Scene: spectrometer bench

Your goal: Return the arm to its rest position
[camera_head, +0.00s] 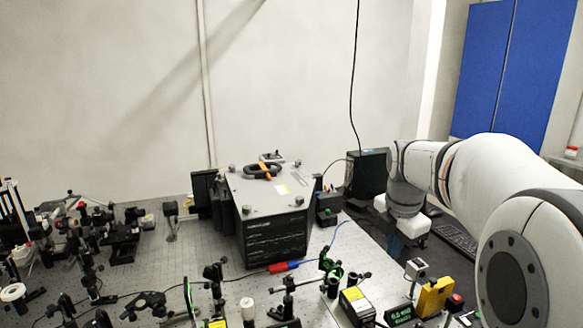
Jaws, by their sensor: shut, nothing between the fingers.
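My arm reaches in from the right edge, and its white and grey links run left to a wrist over the right side of the bench. My gripper (395,243) hangs below the wrist, small and dark, pointing down near the bench's right edge. It is shut, with nothing seen in it. Its fingertips are hard to make out against the things behind. The optical bench (180,262) has a grey top with a grid of holes.
A black-sided box with a light top (275,235) stands mid-bench, with an orange-handled tool (263,171) on it. Several optical mounts crowd the left and front. A yellow block (433,297) stands near the right front.

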